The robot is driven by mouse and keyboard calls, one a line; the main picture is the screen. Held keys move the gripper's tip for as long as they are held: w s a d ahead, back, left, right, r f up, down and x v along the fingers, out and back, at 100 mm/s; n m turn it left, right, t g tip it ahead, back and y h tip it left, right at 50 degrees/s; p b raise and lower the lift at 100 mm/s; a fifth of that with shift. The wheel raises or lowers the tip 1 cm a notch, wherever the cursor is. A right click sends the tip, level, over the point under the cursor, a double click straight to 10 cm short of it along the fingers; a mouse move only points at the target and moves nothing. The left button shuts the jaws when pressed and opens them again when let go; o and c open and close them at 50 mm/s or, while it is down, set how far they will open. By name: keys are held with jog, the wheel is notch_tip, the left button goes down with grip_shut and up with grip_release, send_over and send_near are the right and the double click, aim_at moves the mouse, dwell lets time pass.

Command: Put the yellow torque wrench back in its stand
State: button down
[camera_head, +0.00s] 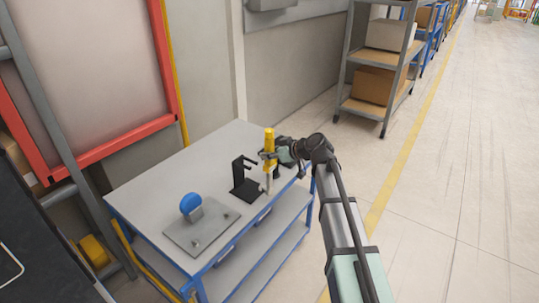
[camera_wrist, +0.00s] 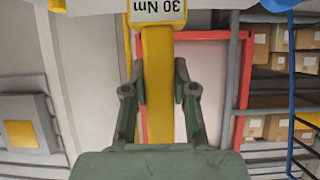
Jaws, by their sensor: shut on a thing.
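The yellow torque wrench (camera_head: 269,140) is upright at the right end of the table in the head view, with a silver lower shaft. My gripper (camera_head: 268,155) is shut around its yellow body. In the wrist view the wrench (camera_wrist: 158,90) runs between both fingers of my gripper (camera_wrist: 160,82), and a label on it reads 30 Nm. The black stand (camera_head: 240,178), with an upright post and a flat base, is on the table just left of the wrench. The wrench is beside the stand; whether its lower end touches anything cannot be told.
The grey table (camera_head: 165,180) has blue legs and a lower shelf. A grey plate (camera_head: 200,232) with a blue round part (camera_head: 190,203) lies at its near left. The table's back left is clear. A shelf rack (camera_head: 380,75) with boxes stands further back.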

jog(key=w+a+b, duration=0.3)
jog(key=w+a, duration=0.2)
jog(key=a, duration=0.3)
jog(key=shift+a, duration=0.25)
dwell(3.4)
jog(key=shift+r+b, duration=0.15)
jog(key=shift+b, duration=0.55)
jog(key=shift+f+b, duration=0.8)
jog(key=shift+f, duration=0.05)
dwell(1.2)
jog(key=c, duration=0.9)
grip_release()
jog(key=shift+o, duration=0.2)
jog(key=shift+f, duration=0.1)
jog(key=shift+d, duration=0.15)
